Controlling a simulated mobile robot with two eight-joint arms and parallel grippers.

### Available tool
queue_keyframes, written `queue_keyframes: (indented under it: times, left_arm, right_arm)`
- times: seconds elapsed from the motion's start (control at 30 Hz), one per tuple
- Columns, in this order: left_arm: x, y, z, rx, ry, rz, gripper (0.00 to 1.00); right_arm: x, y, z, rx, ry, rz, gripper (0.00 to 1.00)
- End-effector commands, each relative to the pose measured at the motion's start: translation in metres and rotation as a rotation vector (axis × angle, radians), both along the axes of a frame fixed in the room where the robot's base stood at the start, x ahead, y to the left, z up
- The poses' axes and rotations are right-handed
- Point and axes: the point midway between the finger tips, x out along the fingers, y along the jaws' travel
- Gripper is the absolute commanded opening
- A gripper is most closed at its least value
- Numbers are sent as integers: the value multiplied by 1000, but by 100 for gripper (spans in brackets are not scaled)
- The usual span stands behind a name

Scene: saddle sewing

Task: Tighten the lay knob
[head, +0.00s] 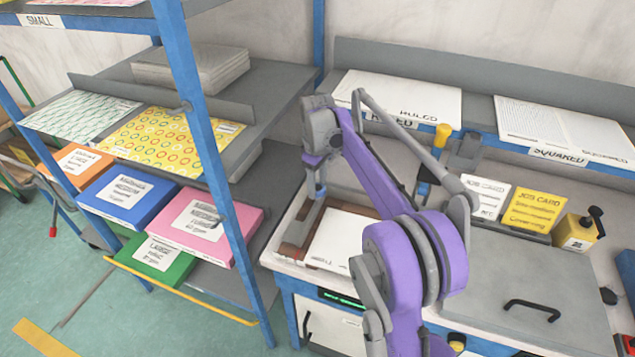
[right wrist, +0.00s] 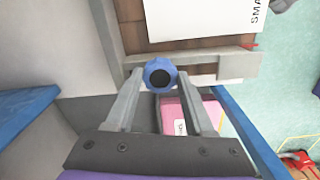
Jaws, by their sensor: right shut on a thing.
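In the head view the gripper (head: 319,184) points down at the left end of the work table, by the grey bar (head: 301,222). A white sheet (head: 341,240) lies on a brown wooden bed beside the bar; my arm covers part of it. My left gripper is not in view.
A blue-framed shelf (head: 205,140) with coloured paper packs stands close on the left. Job cards (head: 532,208), a yellow box (head: 577,232) and a grey lid with a black handle (head: 532,308) are on the right. Paper stacks (head: 400,98) lie on the back ledge.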

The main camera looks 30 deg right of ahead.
Motion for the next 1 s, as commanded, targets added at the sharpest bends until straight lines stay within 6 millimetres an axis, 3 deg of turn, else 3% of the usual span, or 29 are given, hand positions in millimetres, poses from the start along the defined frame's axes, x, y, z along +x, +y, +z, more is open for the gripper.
queue_keyframes:
  times: [1.0]
  left_arm:
    - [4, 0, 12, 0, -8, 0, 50]
  right_arm:
    - [0, 0, 0, -1, 0, -911, 0]
